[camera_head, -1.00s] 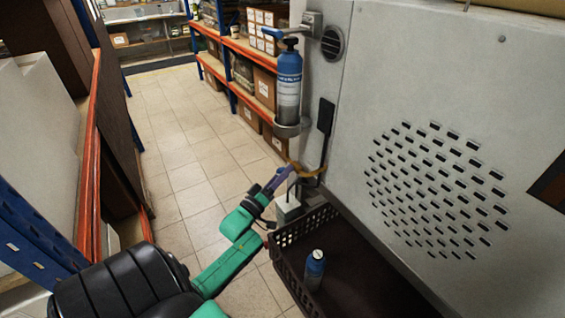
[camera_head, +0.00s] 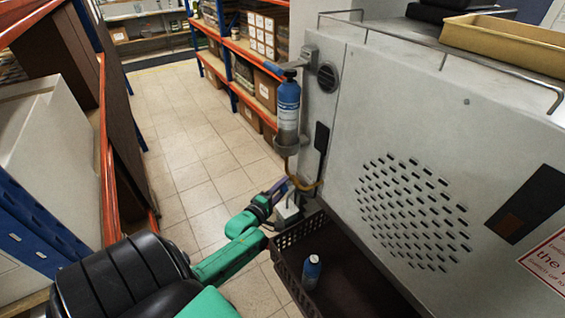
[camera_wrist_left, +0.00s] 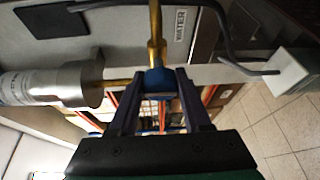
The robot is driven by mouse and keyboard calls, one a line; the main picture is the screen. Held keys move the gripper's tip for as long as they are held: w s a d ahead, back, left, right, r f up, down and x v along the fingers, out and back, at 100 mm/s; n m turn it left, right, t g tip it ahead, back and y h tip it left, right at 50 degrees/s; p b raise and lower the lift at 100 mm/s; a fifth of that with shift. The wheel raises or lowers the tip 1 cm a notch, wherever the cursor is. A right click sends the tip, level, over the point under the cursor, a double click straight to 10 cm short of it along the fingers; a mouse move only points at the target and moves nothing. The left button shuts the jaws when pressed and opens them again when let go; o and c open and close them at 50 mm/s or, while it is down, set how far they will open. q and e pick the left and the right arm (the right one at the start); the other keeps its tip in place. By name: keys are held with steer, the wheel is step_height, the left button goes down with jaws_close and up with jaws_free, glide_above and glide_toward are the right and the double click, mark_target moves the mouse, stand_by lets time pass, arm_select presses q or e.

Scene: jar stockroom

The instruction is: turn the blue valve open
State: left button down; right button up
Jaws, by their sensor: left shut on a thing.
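The blue valve (camera_wrist_left: 158,88) shows in the left wrist view, on a brass pipe (camera_wrist_left: 156,30) next to a plate marked WATER. My left gripper (camera_wrist_left: 157,74) is shut on it, with one dark finger on each side. In the head view my left gripper (camera_head: 279,187) reaches the lower end of the brass pipe (camera_head: 303,184), at the corner of the grey machine. The valve itself is too small and covered there to make out. How far the valve is turned cannot be told. My right gripper is not in view.
A blue bottle (camera_head: 288,104) sits in a holder on the machine (camera_head: 345,100) above the gripper. A dark crate (camera_head: 289,244) with a small blue bottle (camera_head: 311,272) stands below right. A grey box (camera_head: 288,212) is close by. Tiled floor (camera_head: 190,160) is free to the left.

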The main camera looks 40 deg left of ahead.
arm_select(q)
steer(key=shift+n, duration=0.5)
steer(key=shift+c, duration=1.8)
jaws_free()
steer(key=shift+s, duration=0.1)
steer(key=s+d+r, duration=0.1)
steer(key=s, duration=1.3)
steer(key=shift+s+d+r+b, duration=0.15)
steer(key=shift+r+b, duration=0.1)
steer(key=shift+b, duration=0.15)
